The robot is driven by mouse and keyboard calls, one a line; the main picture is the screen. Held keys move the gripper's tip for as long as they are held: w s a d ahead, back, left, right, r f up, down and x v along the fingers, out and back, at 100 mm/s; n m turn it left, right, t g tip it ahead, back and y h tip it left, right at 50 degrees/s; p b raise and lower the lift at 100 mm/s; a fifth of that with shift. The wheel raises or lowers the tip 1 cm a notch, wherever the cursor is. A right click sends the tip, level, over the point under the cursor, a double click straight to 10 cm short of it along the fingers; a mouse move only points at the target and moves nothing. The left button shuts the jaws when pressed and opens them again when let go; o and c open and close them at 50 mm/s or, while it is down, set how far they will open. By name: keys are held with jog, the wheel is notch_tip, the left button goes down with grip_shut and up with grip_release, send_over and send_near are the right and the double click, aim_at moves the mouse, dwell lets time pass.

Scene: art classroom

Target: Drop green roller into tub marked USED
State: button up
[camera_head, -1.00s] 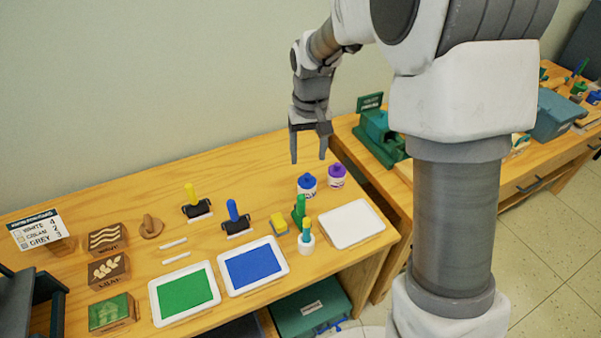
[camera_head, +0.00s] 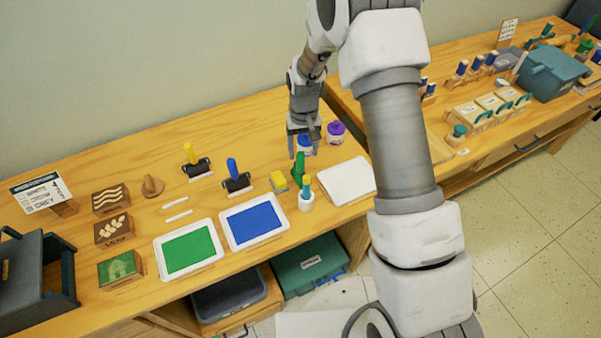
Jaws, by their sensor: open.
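The green roller (camera_head: 299,168) stands on the wooden table with its green handle up; its lower end is partly hidden behind a white cup of brushes (camera_head: 306,199). My gripper (camera_head: 304,148) is open and points down just above and around the top of the green handle, as seen from here; I cannot tell whether it touches. A blue-capped bottle (camera_head: 304,143) is partly hidden behind the fingers. No label reading USED is legible. A teal lidded box (camera_head: 303,278) with a small unreadable label and an open grey tub (camera_head: 230,301) sit below the table.
A yellow-handled roller (camera_head: 191,153), a blue-handled roller (camera_head: 233,170) and a yellow sponge (camera_head: 279,181) stand left of the gripper. Green (camera_head: 189,252) and blue (camera_head: 253,221) ink trays lie in front. A white tray (camera_head: 346,182) and a purple-capped bottle (camera_head: 335,133) are close on the right.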

aim_at(300, 164)
jog(key=shift+a+f+p, duration=0.2)
jog(key=shift+f+p, duration=0.1)
jog(key=shift+f, duration=1.3)
jog(key=shift+a+f+p, duration=0.2)
jog(key=shift+f+p, duration=0.1)
jog(key=shift+f, duration=1.3)
grip_shut()
